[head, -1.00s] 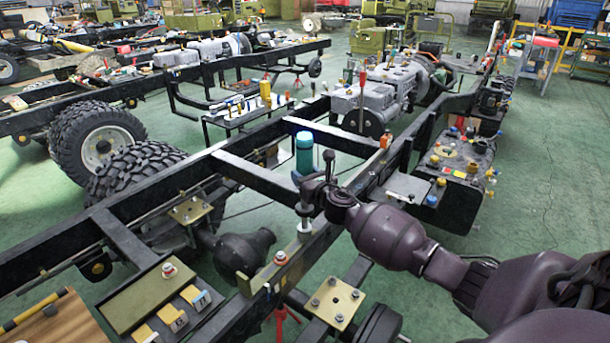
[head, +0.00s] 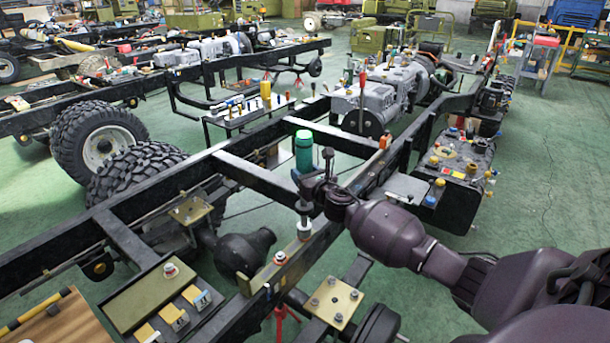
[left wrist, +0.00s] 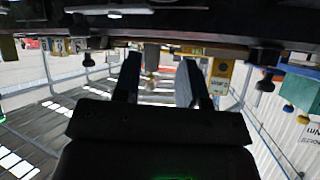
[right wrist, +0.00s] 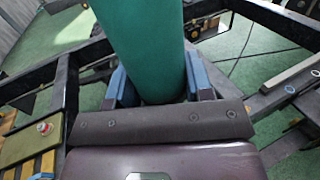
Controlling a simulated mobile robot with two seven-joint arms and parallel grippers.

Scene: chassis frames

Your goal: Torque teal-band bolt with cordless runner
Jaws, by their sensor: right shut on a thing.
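The cordless runner (head: 304,152), a green upright cylinder, is held by my right gripper (head: 316,188) over the near chassis rail. In the right wrist view the blue fingers close on both sides of the runner (right wrist: 150,45). Its lower end reaches down to a silver socket-like part (head: 304,228) at the rail. Whether it sits on a bolt there cannot be told; no teal band shows. My left gripper (left wrist: 158,82) shows only in the left wrist view, fingers apart and empty.
An olive tray (head: 140,296) with a red-banded bolt (head: 169,269) and several yellow labelled blocks lies at the lower left. A brass plate (head: 334,300) with several bolts is at the front. Black chassis rails (head: 140,182) cross the area.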

